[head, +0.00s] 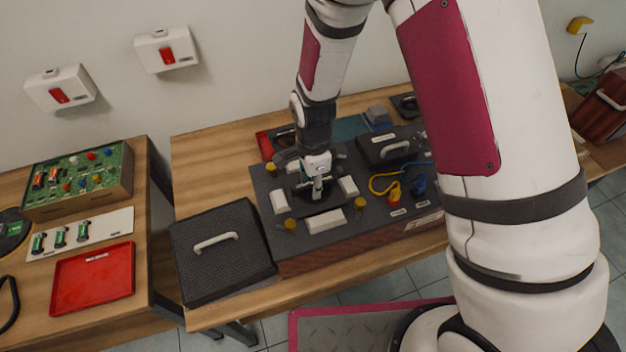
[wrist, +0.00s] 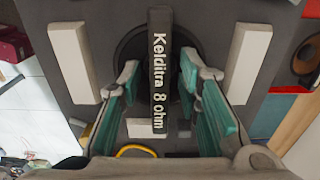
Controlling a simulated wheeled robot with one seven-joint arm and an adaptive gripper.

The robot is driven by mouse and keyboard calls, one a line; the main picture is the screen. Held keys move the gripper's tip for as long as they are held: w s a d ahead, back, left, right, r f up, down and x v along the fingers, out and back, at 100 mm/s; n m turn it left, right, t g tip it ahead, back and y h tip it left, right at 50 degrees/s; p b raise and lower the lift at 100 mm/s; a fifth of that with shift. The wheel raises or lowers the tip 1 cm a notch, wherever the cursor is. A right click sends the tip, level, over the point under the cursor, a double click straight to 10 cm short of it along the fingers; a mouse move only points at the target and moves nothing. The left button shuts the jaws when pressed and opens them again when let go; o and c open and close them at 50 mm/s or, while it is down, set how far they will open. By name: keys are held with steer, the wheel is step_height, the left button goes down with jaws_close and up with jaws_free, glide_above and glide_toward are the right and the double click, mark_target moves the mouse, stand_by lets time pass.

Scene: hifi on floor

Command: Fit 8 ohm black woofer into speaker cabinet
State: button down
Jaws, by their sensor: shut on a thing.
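My gripper (head: 317,190) is over the left part of the dark speaker cabinet (head: 345,238), pointing down. In the wrist view my gripper (wrist: 160,62) is shut on the upright bar handle of the black woofer (wrist: 158,95), lettered "Keldítra 8 ohm". The woofer's round black body (wrist: 128,50) shows behind the bar, amid white blocks (wrist: 73,62) on the cabinet's face. In the head view the woofer (head: 318,205) is partly covered by my gripper. I cannot tell whether it is seated in the cabinet or just above it.
Yellow knobs (head: 290,225) stand around the blocks. A second black unit with a handle (head: 392,147) and yellow and blue cables (head: 385,188) are to the right. A black grille panel (head: 222,252) lies left of the cabinet. A red tray (head: 92,279) is on the left table.

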steer(key=c, duration=1.1)
jaws_free()
step_height(320, 180, up, 12)
steer(key=shift+r, duration=0.1)
step_height(320, 180, up, 8)
steer(key=p, duration=0.3)
